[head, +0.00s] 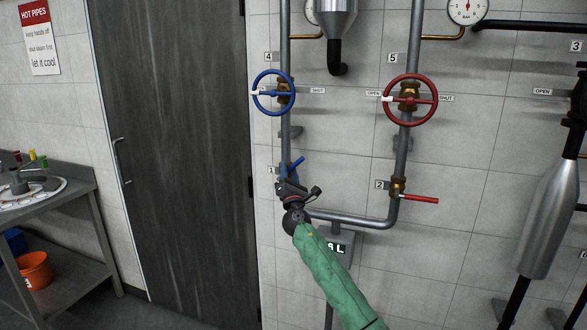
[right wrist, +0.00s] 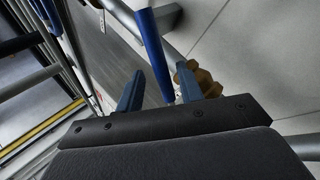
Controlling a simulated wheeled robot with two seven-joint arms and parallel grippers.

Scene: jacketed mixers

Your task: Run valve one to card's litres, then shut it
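Valve one, by the "1" label (head: 270,170), has a blue lever (head: 295,165) pointing up and slightly right near the pipe. My right gripper (head: 290,187) is at this valve and hides most of its body. In the right wrist view the blue lever (right wrist: 152,45) passes between my two fingertips (right wrist: 160,90), with gaps beside it; the fingers are apart. The brass valve body (right wrist: 203,80) shows behind the right finger. A litre display (head: 338,248) below reads "8 L" at its visible end; my green-sleeved arm covers part of it. My left gripper is out of view.
Valve two's red lever (head: 420,199) lies level to the right. A blue handwheel (head: 273,92) and a red handwheel (head: 410,100) are above. A "HOT PIPES" sign (head: 39,38) hangs at left. A side table (head: 75,185) holds a round tray. A steel vessel (head: 548,220) stands right.

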